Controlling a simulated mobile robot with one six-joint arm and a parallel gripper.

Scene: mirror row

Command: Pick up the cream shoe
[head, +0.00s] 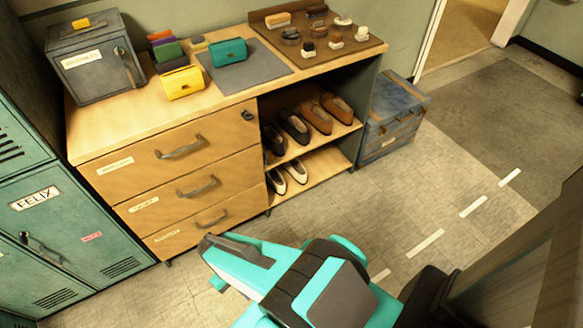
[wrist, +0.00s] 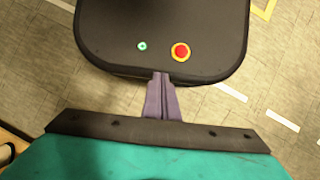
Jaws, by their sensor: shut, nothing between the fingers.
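A pair of cream shoes with dark insides stands on the lower shelf of the wooden unit. The left cream shoe (head: 276,181) and the right cream shoe (head: 297,171) sit side by side. My gripper (wrist: 160,82) is shut and empty, its fingers together in the wrist view. In the head view my arm reaches in from the bottom, and the gripper end is in front of the drawers, left of and nearer than the shoes, apart from them. The wrist view shows no shoe.
Brown and dark shoes (head: 313,117) fill the upper shelf (head: 340,132). Drawers with handles (head: 197,187) are left of the shelves. A blue chest (head: 393,120) stands to the right. Lockers (head: 65,225) line the left. Floor in front of the shelves is clear.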

